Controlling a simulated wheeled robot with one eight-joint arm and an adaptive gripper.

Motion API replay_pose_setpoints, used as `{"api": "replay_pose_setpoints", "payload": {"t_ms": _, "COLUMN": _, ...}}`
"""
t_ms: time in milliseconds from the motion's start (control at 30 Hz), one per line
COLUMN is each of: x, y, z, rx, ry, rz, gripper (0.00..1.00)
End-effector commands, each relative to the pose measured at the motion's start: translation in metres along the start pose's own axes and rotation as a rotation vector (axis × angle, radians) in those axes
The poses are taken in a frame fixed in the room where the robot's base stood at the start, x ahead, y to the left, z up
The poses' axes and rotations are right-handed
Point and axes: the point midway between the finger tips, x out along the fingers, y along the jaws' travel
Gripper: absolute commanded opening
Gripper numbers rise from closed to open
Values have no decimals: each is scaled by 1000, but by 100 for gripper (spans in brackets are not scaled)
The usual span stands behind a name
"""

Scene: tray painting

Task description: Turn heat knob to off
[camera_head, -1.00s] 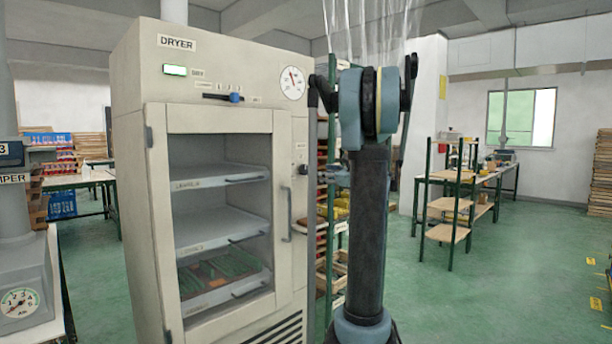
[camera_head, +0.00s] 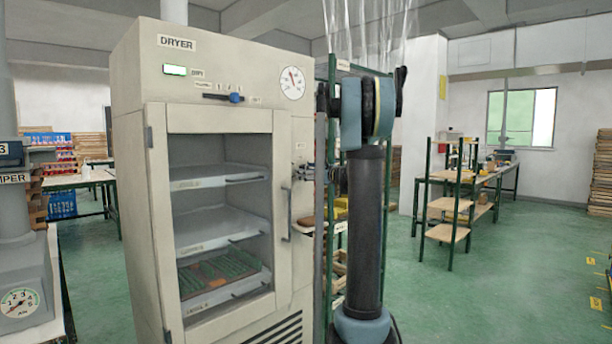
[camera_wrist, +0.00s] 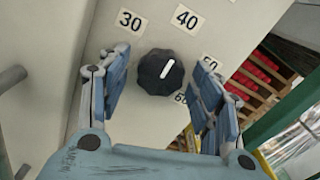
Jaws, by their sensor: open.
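My gripper (camera_wrist: 162,92) is open, with one blue finger on each side of the knob. A gap shows between each finger and the knob. In the head view my gripper (camera_head: 308,173) is at the dryer's right side, and the knob cannot be made out there.
The dryer's front has a handle (camera_head: 286,212), a blue slider (camera_head: 235,98) and a dial gauge (camera_head: 292,83). Trays sit on its shelves. A green rack (camera_head: 332,240) with crates stands close behind my arm. Open green floor lies to the right.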

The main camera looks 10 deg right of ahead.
Motion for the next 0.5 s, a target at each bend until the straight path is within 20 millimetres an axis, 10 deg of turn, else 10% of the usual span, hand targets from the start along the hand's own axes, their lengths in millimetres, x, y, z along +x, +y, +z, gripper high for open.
{"api": "replay_pose_setpoints", "payload": {"t_ms": 67, "x": 0, "y": 0, "z": 0, "rx": 0, "ry": 0, "rz": 0, "gripper": 59}}
{"api": "replay_pose_setpoints", "payload": {"t_ms": 267, "x": 0, "y": 0, "z": 0, "rx": 0, "ry": 0, "rz": 0, "gripper": 16}}
{"api": "replay_pose_setpoints", "payload": {"t_ms": 500, "x": 0, "y": 0, "z": 0, "rx": -5, "ry": 0, "rz": 0, "gripper": 14}}
